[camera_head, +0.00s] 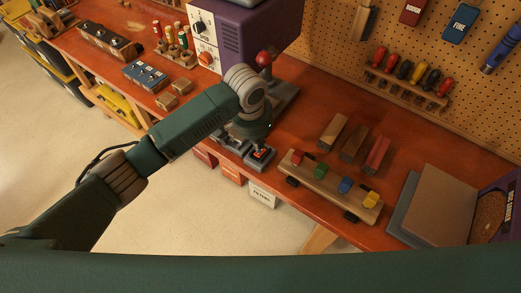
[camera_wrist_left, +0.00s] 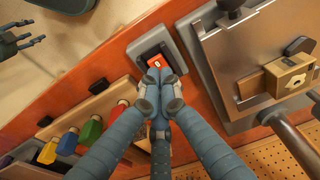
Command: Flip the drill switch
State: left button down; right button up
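The drill switch is a small grey box with a red rocker (camera_head: 262,154) at the bench's front edge in the head view. In the left wrist view the red rocker (camera_wrist_left: 158,62) shows a white 0, in a dark frame on a grey box. My left gripper (camera_wrist_left: 158,80) has its fingers together with nothing visible between them. Its tips are over the lower end of the rocker and hide it; I cannot tell whether they touch. In the head view my left wrist hides most of the gripper. My right gripper (camera_wrist_left: 25,32) shows at the wrist view's top left, fingers apart and empty.
The purple drill press (camera_head: 245,35) stands behind the switch, its grey base (camera_wrist_left: 250,60) close beside it. A wooden rack with coloured pegs (camera_head: 330,185) lies to the right along the front edge. Wood blocks (camera_head: 352,143) lie behind it. Open bench shows between them.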

pick_arm(q)
jog(key=shift+s+f+b, duration=0.1)
jog(key=shift+f+b, duration=0.35)
jog(key=shift+f, duration=0.85)
dwell(0.6)
jog(key=shift+r+p, duration=0.9)
jog(key=shift+r, duration=2.6)
